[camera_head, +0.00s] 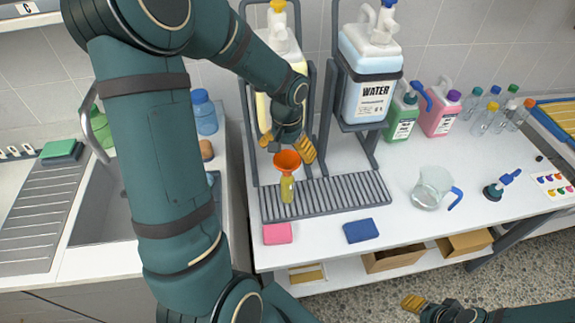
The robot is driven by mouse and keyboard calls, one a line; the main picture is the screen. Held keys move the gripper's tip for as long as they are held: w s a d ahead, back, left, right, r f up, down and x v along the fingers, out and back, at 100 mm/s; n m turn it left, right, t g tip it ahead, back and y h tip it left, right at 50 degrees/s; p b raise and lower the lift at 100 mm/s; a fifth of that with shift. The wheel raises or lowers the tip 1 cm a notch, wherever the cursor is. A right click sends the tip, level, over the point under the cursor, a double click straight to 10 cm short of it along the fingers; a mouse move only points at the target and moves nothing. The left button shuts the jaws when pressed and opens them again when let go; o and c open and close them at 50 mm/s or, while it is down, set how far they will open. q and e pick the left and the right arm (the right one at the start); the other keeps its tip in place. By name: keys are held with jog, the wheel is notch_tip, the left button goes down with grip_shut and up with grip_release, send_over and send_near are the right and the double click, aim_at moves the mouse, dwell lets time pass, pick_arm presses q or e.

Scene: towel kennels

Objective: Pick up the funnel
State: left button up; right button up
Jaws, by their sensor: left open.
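The orange funnel (287,160) sits upright in the mouth of a small yellow-green bottle (287,190) on the grey slatted drip tray (340,196). My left gripper (287,148) is open just above and behind the funnel, with one yellow finger on each side of it. I cannot tell whether a finger touches the funnel. My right gripper (413,303) is low at the bottom edge, away from the funnel. Only one yellow fingertip shows clearly there, so its opening is unclear.
A water canister (370,85) and a yellow-liquid canister (281,60) stand on racks behind the tray. Pink (277,233) and blue (360,230) sponges lie in front. A clear pitcher (432,188) stands to the right. The counter between them is mostly free.

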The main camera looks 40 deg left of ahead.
aim_at(288, 168)
pick_arm(q)
jog(key=shift+w+f+b, duration=0.1)
jog(key=shift+f+b, duration=0.3)
jog(key=shift+f, duration=2.35)
jog(key=c, duration=0.6)
jog(key=shift+r, duration=0.1)
jog(key=shift+c, duration=0.6)
